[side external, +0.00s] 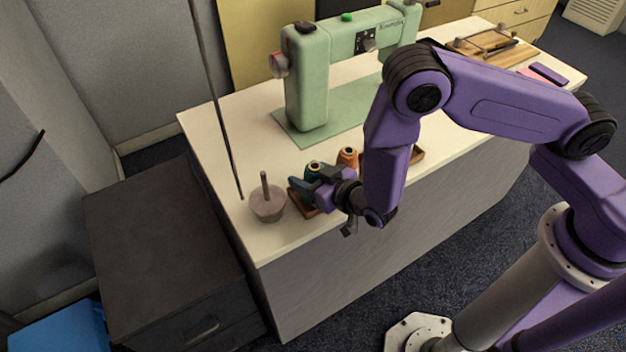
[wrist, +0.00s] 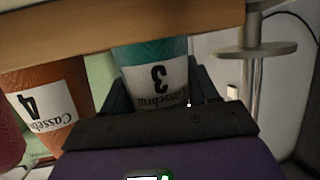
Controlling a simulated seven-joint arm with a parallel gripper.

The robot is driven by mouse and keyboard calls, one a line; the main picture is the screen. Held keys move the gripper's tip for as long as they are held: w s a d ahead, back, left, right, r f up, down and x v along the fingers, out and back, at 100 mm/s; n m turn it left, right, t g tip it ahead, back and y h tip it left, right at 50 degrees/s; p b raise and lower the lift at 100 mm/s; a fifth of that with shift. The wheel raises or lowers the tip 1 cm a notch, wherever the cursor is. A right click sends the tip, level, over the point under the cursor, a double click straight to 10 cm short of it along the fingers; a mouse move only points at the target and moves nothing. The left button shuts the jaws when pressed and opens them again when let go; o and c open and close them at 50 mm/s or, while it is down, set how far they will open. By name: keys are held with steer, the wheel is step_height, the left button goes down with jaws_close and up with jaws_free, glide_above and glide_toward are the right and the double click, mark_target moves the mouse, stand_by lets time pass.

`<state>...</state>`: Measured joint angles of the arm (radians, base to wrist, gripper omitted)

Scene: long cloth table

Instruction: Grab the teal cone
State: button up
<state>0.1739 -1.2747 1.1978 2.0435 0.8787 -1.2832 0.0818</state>
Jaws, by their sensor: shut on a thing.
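The teal cone (wrist: 150,55) stands between my gripper's fingers in the wrist view, with a white label reading 3. In the side external view the teal cone (side external: 312,170) shows only its upper part beside my gripper (side external: 300,187), at the near edge of the white table. My gripper (wrist: 155,95) is shut on the teal cone. An orange cone (wrist: 45,100) with a label reading 4 is beside it in the wrist view. The orange cone (side external: 347,157) also shows in the side external view. The lower part of the teal cone is hidden by my gripper.
The cones are at a wooden tray (side external: 303,205), mostly hidden by my arm. A grey pot with an upright rod (side external: 268,205) is just left. A green sewing machine (side external: 308,80) stands behind. A wooden board (side external: 492,47) lies at the far right.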

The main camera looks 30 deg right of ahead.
mark_target(309, 166)
steer(key=shift+r, duration=0.15)
steer(key=shift+r, duration=0.55)
step_height(309, 166, up, 2)
steer(key=shift+r, duration=0.1)
steer(key=s+d+r, duration=0.7)
steer(key=s+r, duration=0.2)
steer(key=s, duration=0.3)
steer(key=shift+r, duration=0.2)
